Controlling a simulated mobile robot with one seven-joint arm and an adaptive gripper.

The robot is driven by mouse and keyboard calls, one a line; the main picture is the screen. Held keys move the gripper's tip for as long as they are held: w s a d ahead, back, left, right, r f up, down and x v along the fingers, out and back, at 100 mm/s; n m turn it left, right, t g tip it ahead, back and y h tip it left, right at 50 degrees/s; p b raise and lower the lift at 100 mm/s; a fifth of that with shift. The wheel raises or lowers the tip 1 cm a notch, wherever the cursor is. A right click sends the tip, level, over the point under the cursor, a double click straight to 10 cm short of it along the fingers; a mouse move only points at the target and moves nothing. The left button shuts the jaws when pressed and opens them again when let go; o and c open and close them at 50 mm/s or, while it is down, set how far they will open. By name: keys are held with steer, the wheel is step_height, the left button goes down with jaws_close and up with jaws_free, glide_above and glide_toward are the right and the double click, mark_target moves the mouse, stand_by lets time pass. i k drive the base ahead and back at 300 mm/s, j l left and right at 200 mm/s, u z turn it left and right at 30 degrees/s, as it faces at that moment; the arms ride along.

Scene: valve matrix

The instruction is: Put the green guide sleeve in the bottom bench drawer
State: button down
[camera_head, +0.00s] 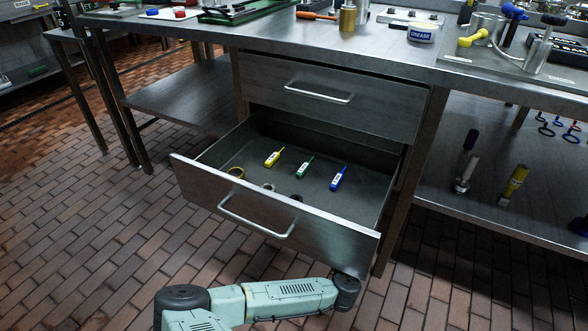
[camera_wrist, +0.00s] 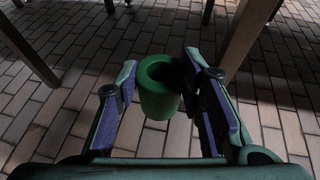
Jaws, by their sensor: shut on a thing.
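The green guide sleeve (camera_wrist: 158,95) is a short hollow cylinder in the wrist view, its open end facing the camera. My gripper (camera_wrist: 160,82) is shut on it, with one finger on each side. Tiled floor shows behind the sleeve, and the drawer does not show there. The bottom bench drawer (camera_head: 262,206) is pulled well out in the head view. The gripper and sleeve are out of sight in the head view, where only my arm shows below the drawer front.
Inside the drawer lie yellow (camera_head: 274,157), green (camera_head: 304,166) and blue (camera_head: 339,177) tagged items, with small rings near the front. The drawer's back and right side have bare floor. The upper drawer (camera_head: 325,92) is shut, under the bench top (camera_head: 290,36).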

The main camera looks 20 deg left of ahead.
mark_target(369, 198)
steer(key=i+j, duration=0.1)
steer(key=j, duration=0.45)
steer(key=i+j, duration=0.1)
steer(key=j, duration=0.4)
steer(key=i+j, duration=0.1)
steer(key=j, duration=0.45)
steer(key=i+j, duration=0.1)
steer(key=j, duration=1.15)
steer(key=l+u, duration=0.2)
steer(key=l+z, duration=0.15)
steer(key=l, duration=0.35)
steer(key=k, duration=0.05)
